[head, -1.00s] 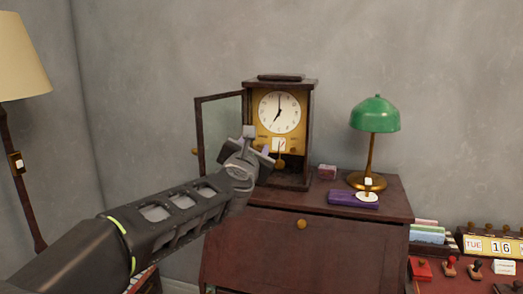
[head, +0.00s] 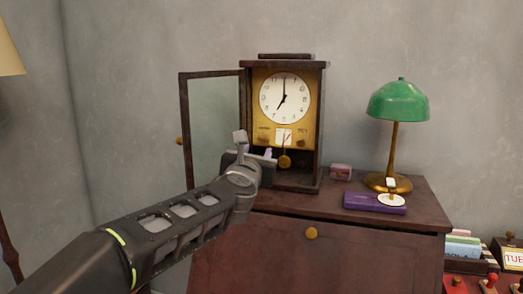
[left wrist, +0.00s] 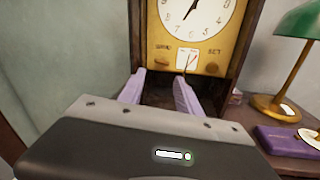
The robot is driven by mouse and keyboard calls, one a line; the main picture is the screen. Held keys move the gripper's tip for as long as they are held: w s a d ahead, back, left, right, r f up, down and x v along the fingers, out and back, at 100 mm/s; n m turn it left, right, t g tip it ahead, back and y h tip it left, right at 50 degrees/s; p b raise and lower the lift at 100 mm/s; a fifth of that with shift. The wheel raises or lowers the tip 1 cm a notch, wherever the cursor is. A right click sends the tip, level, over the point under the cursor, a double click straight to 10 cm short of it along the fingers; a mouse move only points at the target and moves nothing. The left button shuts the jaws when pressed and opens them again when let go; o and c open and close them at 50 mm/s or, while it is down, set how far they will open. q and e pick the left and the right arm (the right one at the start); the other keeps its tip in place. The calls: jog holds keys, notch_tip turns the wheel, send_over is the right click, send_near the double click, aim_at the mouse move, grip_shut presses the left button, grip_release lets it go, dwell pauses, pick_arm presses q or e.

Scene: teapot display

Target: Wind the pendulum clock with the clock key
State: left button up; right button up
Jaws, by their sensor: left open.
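The pendulum clock (head: 316,120) stands on a brown desk, its glass door (head: 212,125) swung open to the left. Its white dial (head: 285,98) reads about seven. Below it, a gold plate (left wrist: 160,30) carries a small white gauge (left wrist: 187,60) with a red pointer, between the words WIND and SET. The brass pendulum bob (head: 285,161) hangs below. My left gripper (head: 256,154) is at the clock's lower front left; its lilac fingers (left wrist: 158,82) are apart with nothing seen between them. I cannot make out a clock key. My right gripper is out of view.
A purple case (head: 372,203) and a small pinkish box (head: 340,172) lie right of the clock, near the green lamp (head: 398,103). The open door stands just beyond my left gripper.

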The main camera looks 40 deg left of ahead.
aim_at(261, 141)
pick_arm(q)
jog(key=p+x, duration=0.1)
jog(key=x, duration=0.7)
jog(key=shift+r, duration=0.15)
jog(key=shift+s, duration=0.1)
jog(key=shift+c, duration=0.4)
grip_shut()
